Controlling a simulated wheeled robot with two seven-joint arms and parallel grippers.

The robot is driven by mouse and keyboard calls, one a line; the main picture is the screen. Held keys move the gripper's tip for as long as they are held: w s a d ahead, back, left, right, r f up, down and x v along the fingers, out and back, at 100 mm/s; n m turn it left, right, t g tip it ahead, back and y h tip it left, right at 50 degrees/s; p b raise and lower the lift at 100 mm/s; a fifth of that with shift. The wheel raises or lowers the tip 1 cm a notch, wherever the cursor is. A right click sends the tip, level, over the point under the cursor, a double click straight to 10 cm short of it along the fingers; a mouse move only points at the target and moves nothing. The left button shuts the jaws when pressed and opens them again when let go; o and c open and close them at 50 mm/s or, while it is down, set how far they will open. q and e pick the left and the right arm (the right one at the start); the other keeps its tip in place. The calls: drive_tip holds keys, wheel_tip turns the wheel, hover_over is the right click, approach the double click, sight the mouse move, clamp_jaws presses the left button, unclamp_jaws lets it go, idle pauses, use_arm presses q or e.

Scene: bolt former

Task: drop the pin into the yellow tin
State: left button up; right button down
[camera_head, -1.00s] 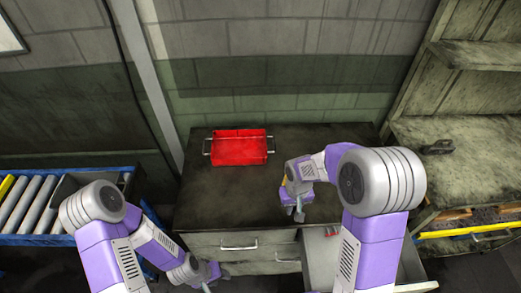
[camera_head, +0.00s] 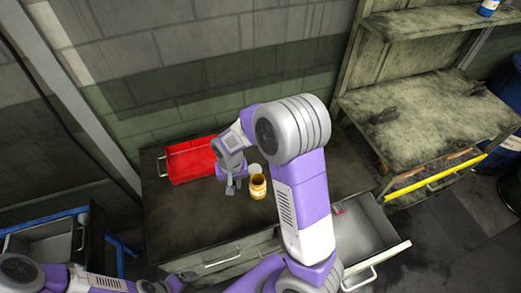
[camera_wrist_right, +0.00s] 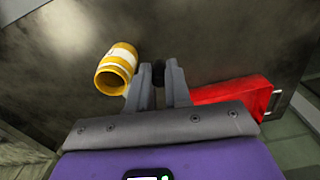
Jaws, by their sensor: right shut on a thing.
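The yellow tin (camera_head: 258,188) stands upright and open on the dark cabinet top, with a pale band. It also shows in the right wrist view (camera_wrist_right: 113,75), just left of my fingers. My right gripper (camera_head: 231,188) is left of the tin, low over the cabinet top and apart from the tin. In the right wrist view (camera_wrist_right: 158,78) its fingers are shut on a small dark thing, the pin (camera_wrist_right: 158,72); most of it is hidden. My left gripper (camera_head: 165,287) is at the bottom edge, partly cut off, and its fingers are unclear.
A red tray (camera_head: 190,162) lies behind and left of my right gripper. A pale round thing (camera_head: 255,169) is just behind the tin. An open drawer (camera_head: 365,240) juts out at the front right. A workbench (camera_head: 425,115) stands at the right. The cabinet's front left top is clear.

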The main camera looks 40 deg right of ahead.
use_arm(q)
wheel_tip(320, 180, up, 7)
drive_tip(key=p, duration=0.5)
drive_tip(key=shift+p, duration=0.35)
use_arm(e)
drive_tip(key=s+d+r+m, duration=0.2)
drive_tip(key=d+r+m, duration=0.5)
drive_tip(key=d+m, duration=0.4)
use_arm(q)
wheel_tip(320, 180, down, 4)
drive_tip(key=b, duration=0.4)
drive_tip(key=shift+f, duration=0.1)
use_arm(e)
drive_tip(key=f, duration=0.5)
drive_tip(key=shift+w+a+f, duration=0.1)
drive_tip(key=shift+w+f, duration=0.1)
drive_tip(key=shift+f, duration=0.15)
